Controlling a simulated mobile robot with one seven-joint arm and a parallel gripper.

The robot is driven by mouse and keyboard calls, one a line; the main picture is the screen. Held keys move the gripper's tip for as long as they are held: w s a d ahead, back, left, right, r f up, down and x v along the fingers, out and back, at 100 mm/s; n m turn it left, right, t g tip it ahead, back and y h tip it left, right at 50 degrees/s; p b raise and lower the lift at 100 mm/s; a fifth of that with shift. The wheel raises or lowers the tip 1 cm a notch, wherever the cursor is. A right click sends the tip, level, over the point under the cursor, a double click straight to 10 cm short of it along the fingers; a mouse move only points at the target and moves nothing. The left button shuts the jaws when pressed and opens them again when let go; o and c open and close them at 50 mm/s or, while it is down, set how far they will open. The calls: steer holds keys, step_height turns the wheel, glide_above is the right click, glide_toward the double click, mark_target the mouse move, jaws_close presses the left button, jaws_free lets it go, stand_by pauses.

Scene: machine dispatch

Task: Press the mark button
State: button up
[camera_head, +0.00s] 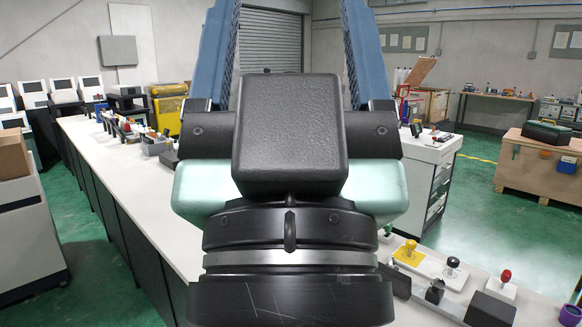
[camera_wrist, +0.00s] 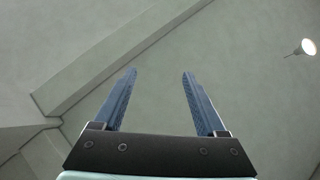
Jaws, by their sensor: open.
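My gripper (camera_wrist: 160,73) is open and empty, with its two blue fingers apart and pointing up toward the ceiling in the wrist view. In the head view my gripper (camera_head: 290,40) is raised in front of the camera, its fingertips cut off by the top edge. No control is clearly labelled as the mark button, so I cannot tell which it is. My arm hides the middle of the bench.
A long white bench (camera_head: 95,145) runs from the left back toward me, with small devices at its far end. A white cabinet (camera_head: 428,160) stands behind my arm at right. A wooden crate (camera_head: 540,165) is farther right. Green floor between them is clear.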

step_height(320, 180, up, 5)
steer(key=shift+f+p, duration=0.15)
steer(key=shift+p, duration=1.1)
jaws_close()
stand_by(0.5)
